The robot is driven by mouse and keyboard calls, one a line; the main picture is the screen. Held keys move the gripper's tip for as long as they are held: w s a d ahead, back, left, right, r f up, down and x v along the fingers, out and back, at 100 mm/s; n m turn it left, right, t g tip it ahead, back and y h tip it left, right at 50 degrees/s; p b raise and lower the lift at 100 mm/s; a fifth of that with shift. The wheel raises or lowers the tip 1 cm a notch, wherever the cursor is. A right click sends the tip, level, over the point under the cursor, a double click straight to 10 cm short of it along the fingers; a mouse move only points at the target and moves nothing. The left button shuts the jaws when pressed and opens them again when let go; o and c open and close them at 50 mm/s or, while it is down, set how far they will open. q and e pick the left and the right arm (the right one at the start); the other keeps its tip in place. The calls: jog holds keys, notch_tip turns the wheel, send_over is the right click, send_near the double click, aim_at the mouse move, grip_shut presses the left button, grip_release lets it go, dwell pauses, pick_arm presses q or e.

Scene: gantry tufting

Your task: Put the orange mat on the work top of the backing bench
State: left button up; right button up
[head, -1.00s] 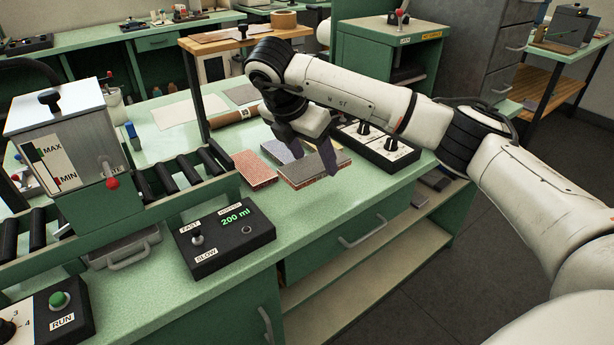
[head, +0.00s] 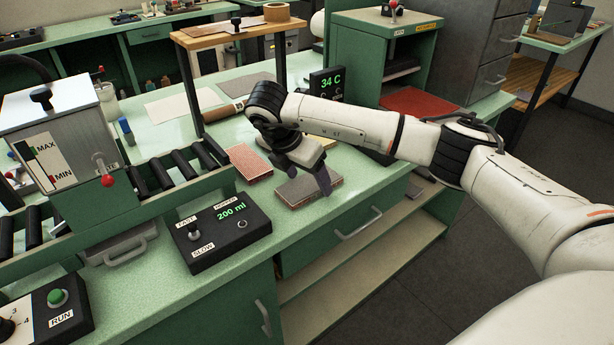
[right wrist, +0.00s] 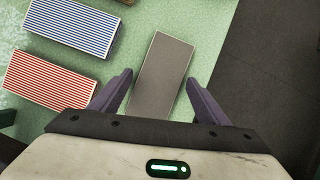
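My right gripper (head: 308,176) is open above a grey-topped mat (head: 311,190) on the green bench top. In the right wrist view the fingers (right wrist: 159,77) stand on either side of this mat (right wrist: 161,77), with a gap at each side. Its sides look reddish in the head view. No mat shows a clearly orange top; I cannot tell which is the orange one. A red-striped mat (head: 250,160) lies to its left. A blue-striped mat (right wrist: 72,25) shows in the right wrist view. I cannot identify the backing bench with certainty. My left gripper is not in view.
A black control box (head: 222,234) reading 200 ml stands at the front. A roller track (head: 172,170) is at left. A wooden-topped stand (head: 240,34) and a 34 C display (head: 327,84) are behind. A red flat surface (head: 420,102) lies beyond my right arm.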

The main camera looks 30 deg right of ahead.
aim_at(298, 191)
jog(key=shift+o, duration=0.7)
jog(key=shift+r, duration=0.1)
jog(key=shift+r+p, duration=0.2)
jog(key=shift+p, duration=0.1)
jog(key=b+v, duration=0.1)
jog(key=v, duration=0.5)
jog(key=shift+a+r, duration=0.1)
jog(key=shift+a, duration=0.05)
jog(key=v, duration=0.5)
jog(key=shift+r, duration=0.3)
